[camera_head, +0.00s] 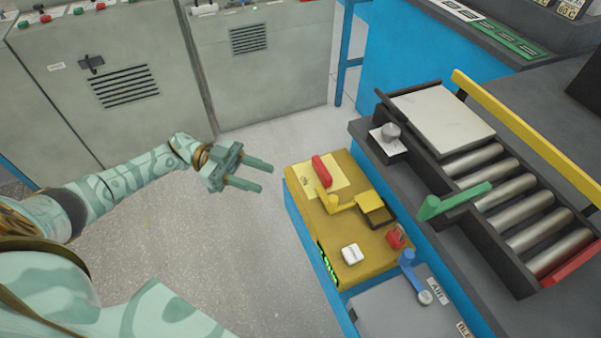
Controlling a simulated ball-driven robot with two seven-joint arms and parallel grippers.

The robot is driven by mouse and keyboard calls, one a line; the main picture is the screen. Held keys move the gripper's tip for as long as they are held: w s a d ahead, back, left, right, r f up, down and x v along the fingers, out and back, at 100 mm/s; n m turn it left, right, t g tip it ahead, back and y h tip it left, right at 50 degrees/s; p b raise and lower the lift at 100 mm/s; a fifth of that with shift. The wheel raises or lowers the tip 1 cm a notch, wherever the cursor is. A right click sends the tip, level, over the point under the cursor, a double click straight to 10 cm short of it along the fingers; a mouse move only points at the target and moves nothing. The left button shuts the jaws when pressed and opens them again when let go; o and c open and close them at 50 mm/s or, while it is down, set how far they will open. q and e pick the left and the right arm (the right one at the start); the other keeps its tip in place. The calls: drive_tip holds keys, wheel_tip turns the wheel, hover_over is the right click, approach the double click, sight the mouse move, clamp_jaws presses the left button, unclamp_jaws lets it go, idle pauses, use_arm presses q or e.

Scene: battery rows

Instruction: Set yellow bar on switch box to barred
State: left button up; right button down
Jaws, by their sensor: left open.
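The yellow switch box (372,248) stands at the centre right on a blue-sided bench. On its top a small yellow bar (343,206) runs from a round upright end toward a dark square opening with a yellow rim (378,210). A red handle (322,171) lies at the box's far left part, beside the bar. My left gripper (264,179) is open and empty, left of the box, its two fingers pointing toward it and apart from it. My right gripper is not in view.
The box also carries a white button (352,254) and a red switch (396,237). A blue lever (410,268) and a green lever (450,202) stand nearby. A roller conveyor (510,195) with a long yellow rail (530,135) is at right. Grey cabinets (100,90) stand behind.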

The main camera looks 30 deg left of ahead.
use_arm(q)
approach(324, 209)
wheel_tip(324, 209, up, 4)
drive_tip(key=d, duration=0.6)
drive_tip(key=w+d, duration=0.1)
drive_tip(key=d, duration=0.2)
drive_tip(key=shift+w+d+f, duration=0.1)
drive_tip(key=shift+d+f, duration=0.15)
drive_tip(key=shift+d, duration=0.15)
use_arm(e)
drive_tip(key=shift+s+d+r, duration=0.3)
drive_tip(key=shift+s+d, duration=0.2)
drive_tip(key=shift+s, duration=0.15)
